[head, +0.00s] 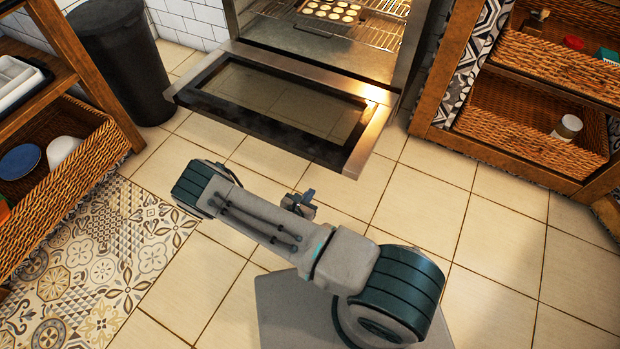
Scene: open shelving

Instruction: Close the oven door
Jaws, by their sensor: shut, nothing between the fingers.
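The oven (327,45) stands at the top centre of the head view. Its door (362,148) is folded down and open, lying low in front of the oven as a metal frame around a dark glass pane (275,98). My gripper (306,196) shows small and dark just beyond my arm, partly hidden by it. It is shut and empty. In the picture it lies below the door's front edge, apart from it, over the tiled floor.
A tray of round pastries (331,11) sits on the oven rack. A black bin (122,62) stands left of the oven. Shelving with wicker baskets (60,185) flanks the left, and more shelving (432,110) the right. The tiled floor (480,235) at right is clear.

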